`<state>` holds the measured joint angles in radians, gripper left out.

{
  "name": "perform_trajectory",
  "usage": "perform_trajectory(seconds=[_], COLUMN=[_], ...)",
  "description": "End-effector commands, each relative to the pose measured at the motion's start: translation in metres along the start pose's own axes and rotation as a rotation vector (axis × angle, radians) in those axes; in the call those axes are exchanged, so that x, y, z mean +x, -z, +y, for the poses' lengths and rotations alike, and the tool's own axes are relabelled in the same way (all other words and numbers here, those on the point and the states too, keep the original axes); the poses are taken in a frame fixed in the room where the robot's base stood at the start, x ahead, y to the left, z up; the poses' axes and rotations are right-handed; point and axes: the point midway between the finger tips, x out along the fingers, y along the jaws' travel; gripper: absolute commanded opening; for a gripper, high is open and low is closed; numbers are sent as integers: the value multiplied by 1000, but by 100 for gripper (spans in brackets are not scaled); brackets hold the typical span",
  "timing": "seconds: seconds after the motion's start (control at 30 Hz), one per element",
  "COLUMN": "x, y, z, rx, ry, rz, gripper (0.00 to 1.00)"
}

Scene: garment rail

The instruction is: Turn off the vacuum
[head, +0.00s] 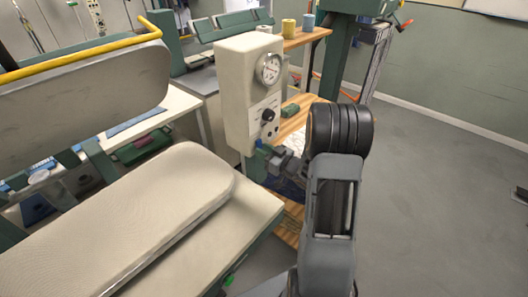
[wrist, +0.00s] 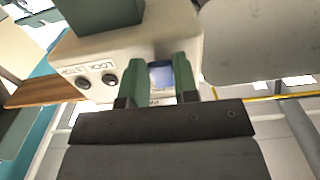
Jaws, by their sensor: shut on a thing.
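A cream control box (head: 240,80) stands upright in the middle of the head view, with a round gauge (head: 268,68) and a black knob (head: 268,115) on its face. My gripper (head: 262,148) is at the lower part of this box. In the wrist view, the green fingers of my gripper (wrist: 160,65) sit on either side of a small blue-and-white part (wrist: 160,78), which looks like a switch. The fingers are shut on it and partly hide it and its label. Two dark round buttons (wrist: 96,81) with upside-down lettering are beside the fingers. The switch's position cannot be told.
A padded pressing board (head: 130,215) lies at the lower left, with a raised upper pad (head: 85,90) and yellow rail (head: 80,55) behind. A wooden shelf with thread spools (head: 288,28) stands behind the box. The grey floor (head: 440,190) at the right is mostly clear.

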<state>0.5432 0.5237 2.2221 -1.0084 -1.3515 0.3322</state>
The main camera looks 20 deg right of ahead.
Motion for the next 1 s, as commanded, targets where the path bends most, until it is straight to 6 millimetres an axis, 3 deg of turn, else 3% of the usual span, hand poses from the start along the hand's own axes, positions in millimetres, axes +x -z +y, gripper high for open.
perform_trajectory(seconds=[0.37,0.73,0.77,1.0], x=[2,2,2,2], y=[-8,-2,-2,-2], z=[0,0,0,0], rx=[0,0,0,0], ry=[-1,0,0,0], rz=[67,99,99,98], gripper=[4,4,30,53])
